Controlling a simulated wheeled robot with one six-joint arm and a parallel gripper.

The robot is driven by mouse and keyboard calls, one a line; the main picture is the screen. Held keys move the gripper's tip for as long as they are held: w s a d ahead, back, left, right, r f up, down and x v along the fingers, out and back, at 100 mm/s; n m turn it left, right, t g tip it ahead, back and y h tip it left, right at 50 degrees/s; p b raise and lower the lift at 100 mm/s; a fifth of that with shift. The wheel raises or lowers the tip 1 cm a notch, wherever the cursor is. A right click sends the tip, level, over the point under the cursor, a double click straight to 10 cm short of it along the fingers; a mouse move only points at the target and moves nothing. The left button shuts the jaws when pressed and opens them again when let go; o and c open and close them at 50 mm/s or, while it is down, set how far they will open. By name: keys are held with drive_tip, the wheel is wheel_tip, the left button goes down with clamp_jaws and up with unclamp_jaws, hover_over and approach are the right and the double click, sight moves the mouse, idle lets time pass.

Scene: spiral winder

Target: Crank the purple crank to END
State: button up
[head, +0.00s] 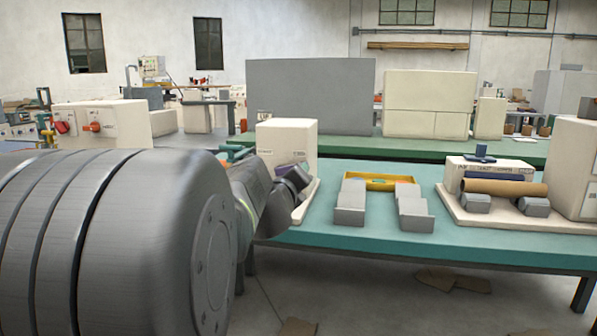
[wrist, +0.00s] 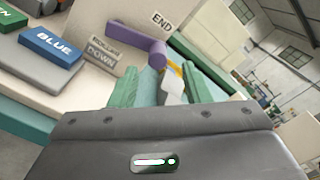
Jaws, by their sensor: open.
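In the wrist view the purple crank (wrist: 137,41) sticks out from a cream panel (wrist: 95,78), with its rounded handle end near the gap between my fingers. A plate reading END (wrist: 161,20) is on the panel at its upper right. The open gripper (wrist: 158,80) has green fingers on either side of the gap below the handle; I cannot tell whether they touch it. In the head view my arm reaches a cream box (head: 287,137) on the teal table, and the arm hides the crank's details and the fingers.
On the teal table (head: 330,236) stand grey blocks (head: 350,203), a yellow tray (head: 370,181) and a brown roll (head: 503,188) on grey supports. Bare tabletop lies between them.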

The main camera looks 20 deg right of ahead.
drive_tip(key=p+v, duration=0.1)
drive_tip(key=v, duration=0.6)
drive_tip(key=shift+s+a, duration=0.15)
drive_tip(key=shift+s, duration=0.05)
drive_tip(key=shift+c, duration=0.2)
